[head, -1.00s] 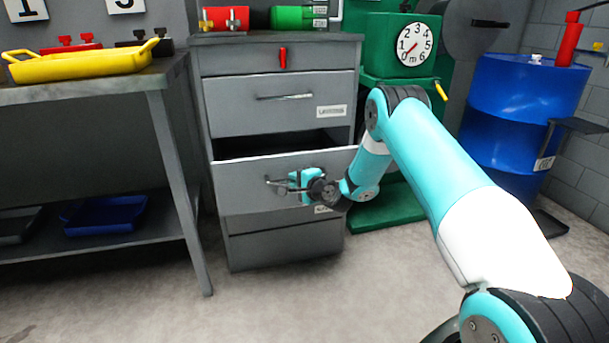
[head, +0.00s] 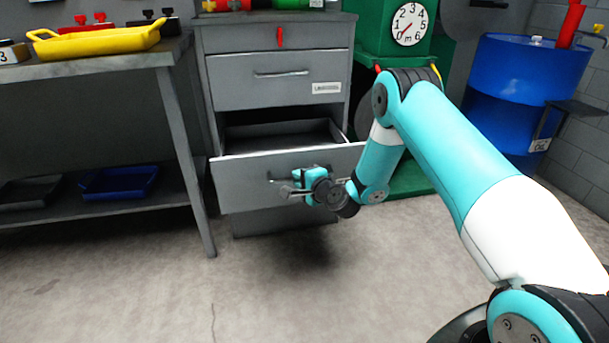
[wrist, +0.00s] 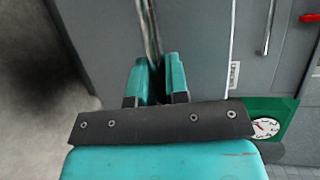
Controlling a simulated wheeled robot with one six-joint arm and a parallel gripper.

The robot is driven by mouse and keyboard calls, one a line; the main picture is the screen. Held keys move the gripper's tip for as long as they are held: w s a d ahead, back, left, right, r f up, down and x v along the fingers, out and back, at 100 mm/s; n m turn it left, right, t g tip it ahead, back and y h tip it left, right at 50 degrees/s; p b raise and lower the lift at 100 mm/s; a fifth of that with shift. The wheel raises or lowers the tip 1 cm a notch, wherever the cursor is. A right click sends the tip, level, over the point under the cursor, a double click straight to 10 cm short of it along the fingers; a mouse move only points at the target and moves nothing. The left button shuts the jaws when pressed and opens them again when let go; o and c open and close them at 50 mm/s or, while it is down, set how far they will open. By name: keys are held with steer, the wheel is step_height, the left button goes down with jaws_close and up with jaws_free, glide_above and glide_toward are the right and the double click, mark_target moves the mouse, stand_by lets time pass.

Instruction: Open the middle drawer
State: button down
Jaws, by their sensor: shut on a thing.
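The grey cabinet (head: 335,75) stands in the centre of the head view. Its middle drawer (head: 232,188) is pulled well out, and its empty-looking inside shows above the front panel. The drawer's metal handle (head: 271,177) is partly hidden behind my gripper (head: 291,191). In the wrist view my gripper (wrist: 156,66) has its two teal fingers closed around the handle bar (wrist: 150,30), which runs away from between the fingertips.
An upper drawer (head: 230,85) with its own handle is shut. A workbench (head: 110,67) with a yellow tray (head: 95,42) stands left. A green scale (head: 375,45) and blue drum (head: 510,90) stand right. The floor in front is clear.

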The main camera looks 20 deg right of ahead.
steer(key=c, duration=1.1)
jaws_free()
steer(key=shift+c, duration=0.2)
steer(key=b+v, duration=1.7)
steer(key=b, duration=0.2)
steer(key=shift+s+d+r, duration=0.1)
steer(key=shift+d+r, duration=0.05)
